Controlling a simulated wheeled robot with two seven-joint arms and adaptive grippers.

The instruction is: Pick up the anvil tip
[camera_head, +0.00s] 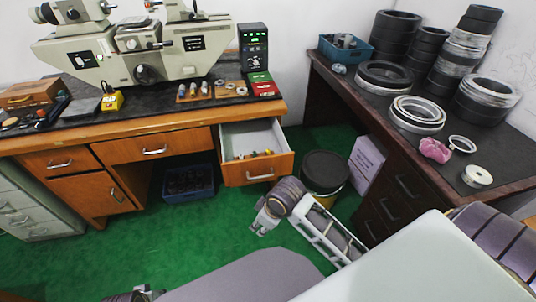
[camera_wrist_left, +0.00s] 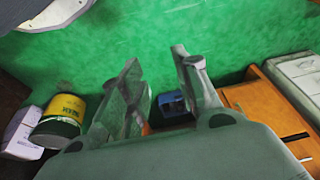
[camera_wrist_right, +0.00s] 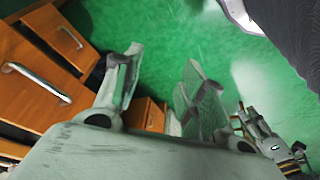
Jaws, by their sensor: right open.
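I cannot make out for certain which small part is the anvil tip. Several small parts (camera_head: 252,155) lie in the open drawer (camera_head: 272,170) of the left bench; they are too small to tell apart. My right gripper (camera_head: 262,222) hangs over the green floor, below and in front of that drawer, apart from it. In the right wrist view my right gripper (camera_wrist_right: 160,75) has its fingers apart, with nothing between them. My left gripper (camera_head: 142,294) barely shows at the bottom edge of the head view. In the left wrist view my left gripper (camera_wrist_left: 160,70) is open and empty.
The bench (camera_head: 150,122) carries a measuring machine (camera_head: 140,50), small wooden trays with parts (camera_head: 195,92) and a control box (camera_head: 254,45). A dark bucket (camera_head: 325,170) stands right of the drawer. The right desk (camera_head: 345,88) holds stacked rings (camera_head: 486,98) and a pink cloth (camera_head: 435,150).

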